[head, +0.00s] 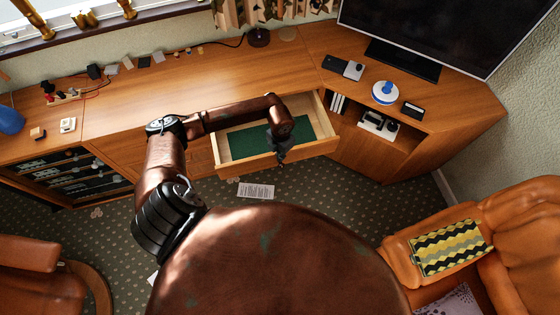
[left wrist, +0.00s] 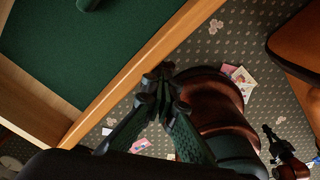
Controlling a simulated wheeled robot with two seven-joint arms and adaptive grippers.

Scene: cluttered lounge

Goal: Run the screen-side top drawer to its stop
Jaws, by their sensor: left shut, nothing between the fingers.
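The screen-side top drawer (head: 312,149) stands pulled out from the wooden cabinet, below and left of the screen (head: 430,35). It has pale wooden sides and a green lined floor. My left gripper (head: 281,157) is at the drawer's front panel, with the forearm reaching over the open drawer. In the left wrist view its fingers (left wrist: 160,82) are together and empty beside the drawer's front edge (left wrist: 140,72); I cannot tell whether they touch it. What looks like my right gripper (left wrist: 272,138) shows small at lower right; its fingers are unclear.
The cabinet top (head: 225,75) carries small gadgets, and a blue and white round object (head: 385,93). An orange armchair (head: 530,220) with a patterned cushion (head: 450,247) stands at lower right. Papers (head: 256,191) lie on the patterned carpet before the drawer.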

